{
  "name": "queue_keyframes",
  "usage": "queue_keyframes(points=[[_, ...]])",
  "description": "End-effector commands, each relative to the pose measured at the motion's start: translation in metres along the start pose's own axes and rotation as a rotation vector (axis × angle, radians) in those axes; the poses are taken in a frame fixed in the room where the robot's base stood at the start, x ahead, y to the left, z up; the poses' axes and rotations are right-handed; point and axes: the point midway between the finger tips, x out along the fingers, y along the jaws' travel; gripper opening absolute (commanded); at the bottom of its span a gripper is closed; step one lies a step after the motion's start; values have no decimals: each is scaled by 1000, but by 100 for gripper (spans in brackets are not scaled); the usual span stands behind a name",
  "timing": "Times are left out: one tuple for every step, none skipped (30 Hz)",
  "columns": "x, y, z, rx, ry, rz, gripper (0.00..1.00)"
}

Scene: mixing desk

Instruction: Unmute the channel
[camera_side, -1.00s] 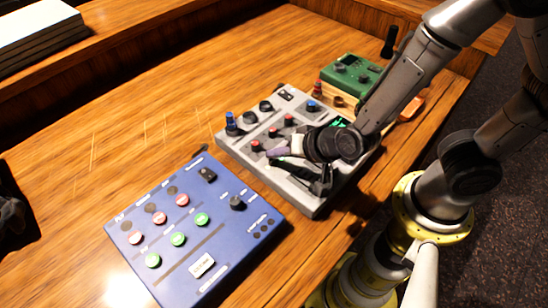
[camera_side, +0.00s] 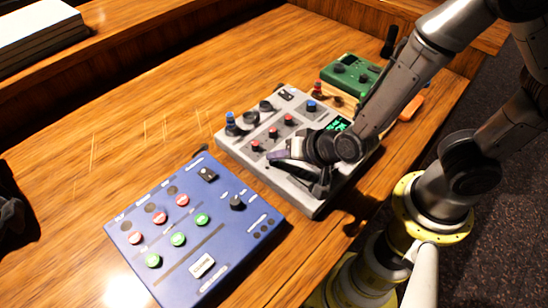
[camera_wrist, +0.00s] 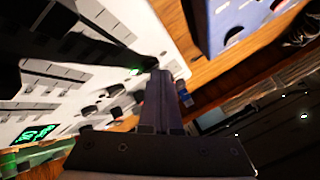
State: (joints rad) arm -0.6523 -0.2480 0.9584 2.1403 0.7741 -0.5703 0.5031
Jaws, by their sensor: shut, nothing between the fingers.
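The grey-white mixing console (camera_side: 232,152) lies on the desk, with blue, red and black knobs and a green lit display (camera_side: 338,124). It also fills the left of the wrist view (camera_wrist: 105,15), where its display (camera_wrist: 35,134) shows. My gripper (camera_side: 274,156) is shut and empty, low over the console's near half, beside a red knob (camera_side: 256,146). In the wrist view my gripper (camera_wrist: 160,78) points at the console's edge, near a small green light (camera_wrist: 134,71). I cannot tell which control is the channel's mute, or whether the fingertips touch the panel.
A blue button box (camera_side: 215,233) with red and green buttons lies at the near left. A green box (camera_side: 350,72) stands behind the console, with an orange object (camera_side: 411,108) to its right. The desk's left part (camera_side: 90,130) is clear.

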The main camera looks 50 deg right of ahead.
Motion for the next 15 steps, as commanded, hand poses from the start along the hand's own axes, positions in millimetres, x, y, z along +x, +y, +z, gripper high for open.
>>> queue_keyframes(points=[[0, 0, 0, 0, -1, 1, 0], [-1, 0, 0, -1, -1, 1, 0], [-1, -1, -1, -1, -1, 1, 0], [-2, -1, -1, -1, -1, 1, 0], [-3, -1, -2, -1, -2, 1, 0], [-4, -2, -2, -1, -2, 2, 0], [-5, -2, -3, 0, -2, 2, 0], [-6, -3, -3, 0, -2, 2, 0], [-6, -4, -4, 0, -2, 1, 0], [-7, -4, -4, 0, -2, 2, 0], [-7, -4, -4, 0, -2, 2, 0], [-7, -4, -4, 0, -2, 2, 0], [-6, -4, -4, 0, -2, 2, 0], [-6, -4, -4, 0, -2, 2, 0], [-6, -4, -4, 0, -1, 2, 0]])
